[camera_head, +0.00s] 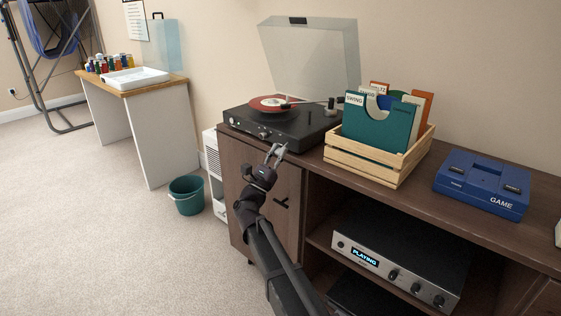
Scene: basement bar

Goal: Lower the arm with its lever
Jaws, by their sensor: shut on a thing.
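The black turntable (282,124) sits on the left end of the wooden cabinet, its clear lid (312,55) raised. An orange-red record (268,103) lies on it. The tonearm (305,101) reaches left from its base (331,104), its head over the record's right part. I cannot tell whether the needle touches. The lever is too small to make out. My gripper (277,149) is at the turntable's front edge, near its front panel and apart from the tonearm. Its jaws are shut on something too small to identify.
A wooden crate (362,163) of record sleeves stands close right of the turntable. A blue game box (483,181) is farther right. A silver amplifier (400,262) showing "PLAYING" is on the shelf below. A green bucket (186,195) stands on the floor left.

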